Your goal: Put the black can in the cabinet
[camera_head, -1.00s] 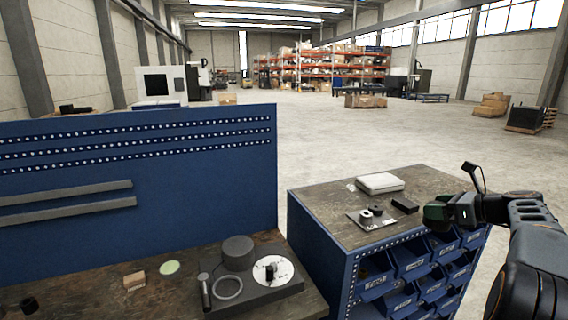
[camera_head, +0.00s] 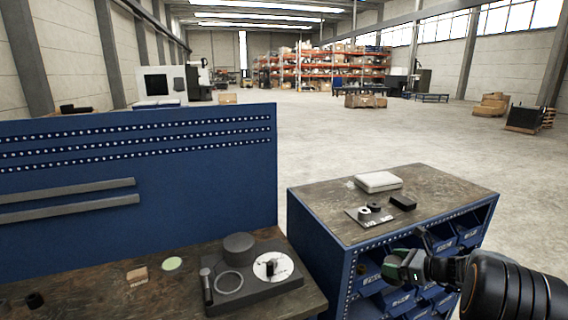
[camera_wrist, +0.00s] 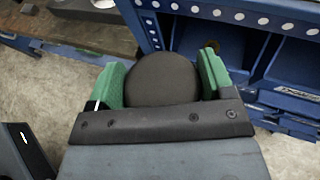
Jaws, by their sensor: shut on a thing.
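The black can (camera_wrist: 162,82) shows as a dark round top between the green fingers of my gripper (camera_wrist: 163,76) in the wrist view. My gripper is shut on it. In the head view my gripper (camera_head: 393,268) is in front of the open bin side of the blue cabinet (camera_head: 318,250), below its top edge; the can is hard to make out there. In the wrist view the cabinet's dotted edge (camera_wrist: 225,14) and an open blue compartment (camera_wrist: 190,38) lie just beyond the can. The can appears outside the compartment.
Blue bins (camera_head: 468,236) fill the cabinet's front. A white box (camera_head: 378,181), a black block (camera_head: 402,202) and a small plate with parts (camera_head: 362,217) lie on its top. A workbench (camera_head: 100,290) with a dark device (camera_head: 250,290) stands left. Floor behind is open.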

